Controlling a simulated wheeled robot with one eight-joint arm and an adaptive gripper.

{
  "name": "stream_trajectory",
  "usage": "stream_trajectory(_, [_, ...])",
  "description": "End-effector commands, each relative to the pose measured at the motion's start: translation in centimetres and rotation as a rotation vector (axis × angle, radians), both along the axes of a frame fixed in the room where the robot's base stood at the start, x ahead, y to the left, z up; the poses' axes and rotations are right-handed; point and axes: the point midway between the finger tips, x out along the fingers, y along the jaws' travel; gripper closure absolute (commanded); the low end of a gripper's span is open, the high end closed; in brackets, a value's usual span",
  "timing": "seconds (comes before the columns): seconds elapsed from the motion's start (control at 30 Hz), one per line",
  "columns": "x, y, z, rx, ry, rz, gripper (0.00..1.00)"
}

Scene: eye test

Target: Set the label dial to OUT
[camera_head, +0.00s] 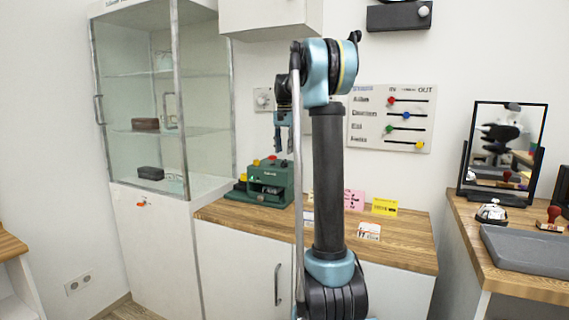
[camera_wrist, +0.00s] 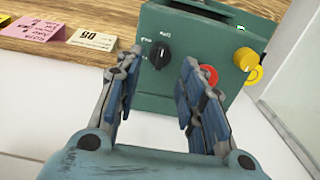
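The green machine (camera_head: 268,186) stands on the wooden counter in the head view. In the wrist view its front (camera_wrist: 205,45) carries a black dial (camera_wrist: 159,55) with small pale markings, too small to read surely. I take this as the label dial; its setting is unclear. Beside it are a red button (camera_wrist: 209,74) and a yellow knob (camera_wrist: 246,59). My gripper (camera_wrist: 163,62) is open and empty, its two fingers framing the dial; contact cannot be told. In the head view my gripper (camera_head: 284,150) hangs above the machine.
A wall board (camera_head: 390,145) with coloured sliders is marked IN and OUT. Pink (camera_head: 354,200) and yellow (camera_head: 384,207) cards stand on the counter (camera_head: 415,245). A glass cabinet (camera_head: 160,95) stands left of the machine. A mirror (camera_head: 500,150) and grey tray (camera_head: 530,248) are at right.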

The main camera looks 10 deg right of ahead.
Motion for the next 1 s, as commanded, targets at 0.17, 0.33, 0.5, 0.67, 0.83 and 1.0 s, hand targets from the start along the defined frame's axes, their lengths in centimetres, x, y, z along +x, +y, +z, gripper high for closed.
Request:
stream_trajectory(0.17, [0.0, 0.0, -3.0, 0.000, 0.000, 0.000, 0.64])
stream_trajectory(0.33, [0.0, 0.0, -5.0, 0.000, 0.000, 0.000, 0.64])
stream_trajectory(0.5, [0.0, 0.0, -5.8, 0.000, 0.000, 0.000, 0.64])
stream_trajectory(0.67, [0.0, 0.0, -6.0, 0.000, 0.000, 0.000, 0.64])
stream_trajectory(0.83, [0.0, 0.0, -6.0, 0.000, 0.000, 0.000, 0.73])
stream_trajectory(1.0, [0.0, 0.0, -5.9, 0.000, 0.000, 0.000, 0.98])
